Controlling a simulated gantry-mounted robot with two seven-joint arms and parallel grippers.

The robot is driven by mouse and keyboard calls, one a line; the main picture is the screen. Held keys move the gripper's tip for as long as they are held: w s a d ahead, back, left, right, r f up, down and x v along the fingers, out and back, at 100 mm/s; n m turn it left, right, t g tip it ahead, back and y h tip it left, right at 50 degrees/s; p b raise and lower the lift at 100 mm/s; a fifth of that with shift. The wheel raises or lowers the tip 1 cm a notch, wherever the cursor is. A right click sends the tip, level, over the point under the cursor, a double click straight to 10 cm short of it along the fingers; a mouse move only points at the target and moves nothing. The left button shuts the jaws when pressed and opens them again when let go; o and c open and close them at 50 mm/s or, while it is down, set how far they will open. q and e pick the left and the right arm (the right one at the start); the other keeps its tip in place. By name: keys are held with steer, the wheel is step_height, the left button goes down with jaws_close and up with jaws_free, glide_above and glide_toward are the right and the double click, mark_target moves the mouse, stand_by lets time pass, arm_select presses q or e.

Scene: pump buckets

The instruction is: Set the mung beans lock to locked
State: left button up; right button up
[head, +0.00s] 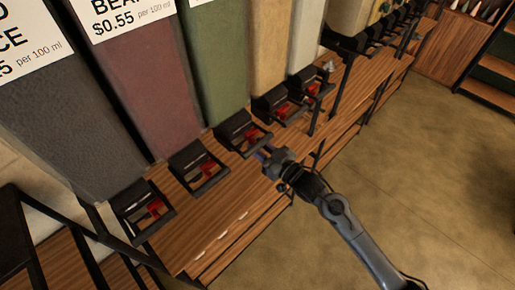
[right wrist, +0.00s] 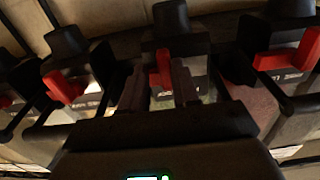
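The green bin (head: 212,50), likely the mung beans, has its label mostly cut off. Its black dispenser (head: 237,128) sits below it on the wooden shelf, with a red lock part (head: 254,134) at its front. My right gripper (head: 265,157) is just in front of this dispenser. In the right wrist view, my right gripper's fingers (right wrist: 160,88) are apart and point at a dispenser with a red lock lever (right wrist: 163,67). The lever shows between the fingers, with gaps on both sides; I cannot tell its depth. My left gripper is not in view.
Similar dispensers with red levers stand on both sides, one (head: 198,167) at the left and one (head: 275,103) at the right. In the right wrist view, neighbouring red levers (right wrist: 65,84) flank the fingers. Black posts (head: 345,80) rise from the shelf. The floor (head: 420,150) is clear.

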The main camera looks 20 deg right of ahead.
steer(key=shift+o, duration=0.7)
steer(key=shift+s, duration=0.1)
steer(key=b+v, duration=0.2)
steer(key=v, duration=0.8)
steer(key=shift+s+d, duration=0.15)
steer(key=shift+s, duration=0.15)
